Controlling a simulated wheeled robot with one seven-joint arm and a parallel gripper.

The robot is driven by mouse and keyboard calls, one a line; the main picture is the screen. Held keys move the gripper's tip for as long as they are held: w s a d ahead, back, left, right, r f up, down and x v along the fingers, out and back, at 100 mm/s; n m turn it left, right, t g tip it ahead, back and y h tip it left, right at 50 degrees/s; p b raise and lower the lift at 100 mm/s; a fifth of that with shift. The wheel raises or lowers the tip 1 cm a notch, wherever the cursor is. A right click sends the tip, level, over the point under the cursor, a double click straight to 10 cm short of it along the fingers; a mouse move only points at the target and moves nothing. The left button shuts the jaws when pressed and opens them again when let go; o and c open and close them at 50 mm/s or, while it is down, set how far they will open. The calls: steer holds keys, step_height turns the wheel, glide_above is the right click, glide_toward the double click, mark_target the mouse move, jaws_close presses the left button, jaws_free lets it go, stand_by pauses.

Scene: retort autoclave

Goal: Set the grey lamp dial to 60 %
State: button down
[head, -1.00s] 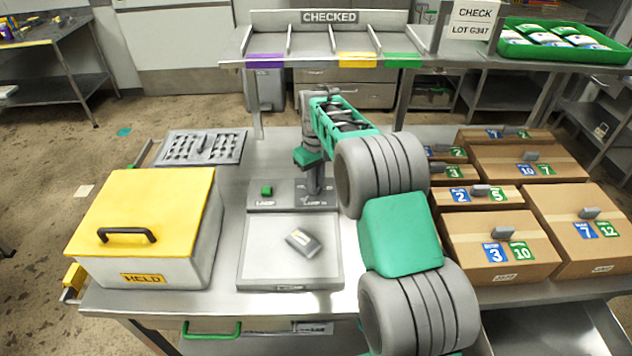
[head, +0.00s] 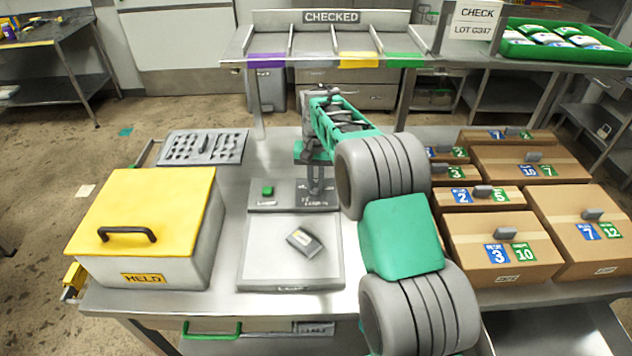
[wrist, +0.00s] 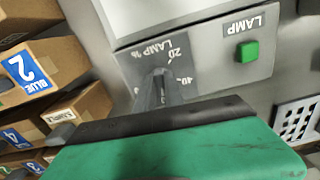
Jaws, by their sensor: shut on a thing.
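The lamp panel (head: 262,208) lies at the back of the light plate, with a green button (head: 267,190) on its left. My gripper (head: 316,188) points down at the panel's right part, shut on the grey lamp dial. In the wrist view the dial (wrist: 158,90) is mostly hidden by my fingers and the green gripper body. The marks "LAMP %", 20 and 40 show upside down beside it. Other marks and the dial's pointer are hidden, so I cannot read its setting. The green button (wrist: 247,51) shows in the wrist view too.
A dark grey device (head: 305,241) lies on the pale lamp plate (head: 265,262). A yellow-lidded HELD box (head: 150,225) stands left, a perforated tray (head: 203,146) behind it. Cardboard boxes (head: 495,240) fill the right side. The CHECKED rack (head: 330,35) is at the back.

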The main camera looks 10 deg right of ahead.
mark_target(316, 185)
stand_by(0.4)
steer(key=c, duration=1.4)
jaws_free()
steer(key=shift+c, duration=0.2)
steer(key=shift+r, duration=0.15)
step_height(316, 185, up, 7)
steer(key=shift+f+b, duration=0.1)
steer(key=shift+b, duration=0.5)
steer(key=shift+r, duration=0.4)
